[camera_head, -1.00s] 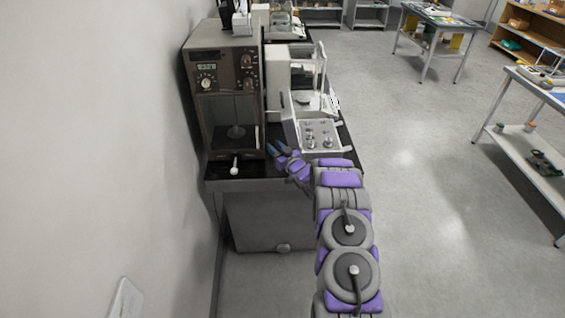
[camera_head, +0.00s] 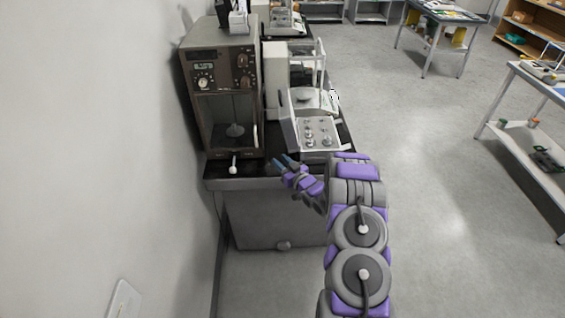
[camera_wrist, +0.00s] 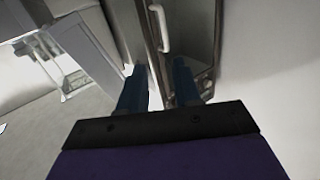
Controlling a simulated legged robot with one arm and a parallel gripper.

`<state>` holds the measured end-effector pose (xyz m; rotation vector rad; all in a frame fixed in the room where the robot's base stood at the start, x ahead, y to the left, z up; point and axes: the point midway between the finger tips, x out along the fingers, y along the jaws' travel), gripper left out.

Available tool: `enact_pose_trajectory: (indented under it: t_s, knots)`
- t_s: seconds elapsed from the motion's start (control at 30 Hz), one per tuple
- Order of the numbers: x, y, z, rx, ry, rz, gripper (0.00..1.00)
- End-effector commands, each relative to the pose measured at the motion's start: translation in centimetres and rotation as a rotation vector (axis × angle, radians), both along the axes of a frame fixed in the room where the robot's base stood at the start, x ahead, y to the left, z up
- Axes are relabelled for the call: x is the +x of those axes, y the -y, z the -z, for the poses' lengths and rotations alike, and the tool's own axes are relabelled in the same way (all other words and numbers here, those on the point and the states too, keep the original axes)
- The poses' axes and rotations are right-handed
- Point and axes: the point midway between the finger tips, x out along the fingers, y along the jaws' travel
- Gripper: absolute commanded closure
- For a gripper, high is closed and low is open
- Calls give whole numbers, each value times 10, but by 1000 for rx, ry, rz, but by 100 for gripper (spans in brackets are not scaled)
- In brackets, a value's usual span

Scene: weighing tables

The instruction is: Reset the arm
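My gripper (camera_head: 283,164) is at the front edge of the black-topped weighing table (camera_head: 262,173), in front of the instruments. In the wrist view its two blue fingers (camera_wrist: 157,84) stand apart with nothing between them, so it is open and empty. My purple and grey arm reaches up from the bottom of the head view and bends left at the wrist. Beyond the fingers, the wrist view shows a white handle (camera_wrist: 160,28) on a dark panel.
Side tables (camera_head: 530,90) stand at the right. The floor (camera_head: 440,200) between is clear.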

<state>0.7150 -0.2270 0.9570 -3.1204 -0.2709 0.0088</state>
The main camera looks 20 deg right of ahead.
Motion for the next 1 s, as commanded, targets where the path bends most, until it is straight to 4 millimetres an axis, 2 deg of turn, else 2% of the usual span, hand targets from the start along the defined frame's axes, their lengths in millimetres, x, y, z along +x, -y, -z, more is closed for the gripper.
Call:
enact_pose_trajectory:
  t_s: [0.13, 0.37, 0.47, 0.63, 0.87, 1.0]
  knots:
    - [0, -5, -1, -3, -1, -2, 67]
    - [4, 4, -6, -16, -37, 9, 67]
    - [9, 6, -16, -48, -101, 29, 67]
    - [10, 0, -46, -124, -248, 82, 67]
    - [-12, -16, -86, -201, -458, 160, 67]
    - [-39, -23, -108, -223, -585, 204, 67]
